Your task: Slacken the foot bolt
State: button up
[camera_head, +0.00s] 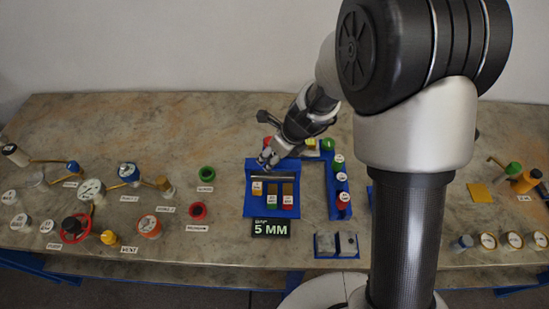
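My gripper (268,160) is at the middle of the bench, at the back edge of a blue tool holder (250,206). It points down and left. Its fingers are small and dark here, and I cannot tell whether they are open or hold anything. In the holder a grey bar lies across the top, with labelled brown, green and red pieces below it. A black sign (270,228) reading "5 MM" stands at its front. I cannot make out which part is the foot bolt.
A blue rack with coloured caps stands right of the holder; grey blocks (347,243) sit in front. My arm hides the bench right of centre.

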jog(key=shift+f, duration=0.15)
jog(key=c, duration=1)
jog(key=shift+c, duration=0.2)
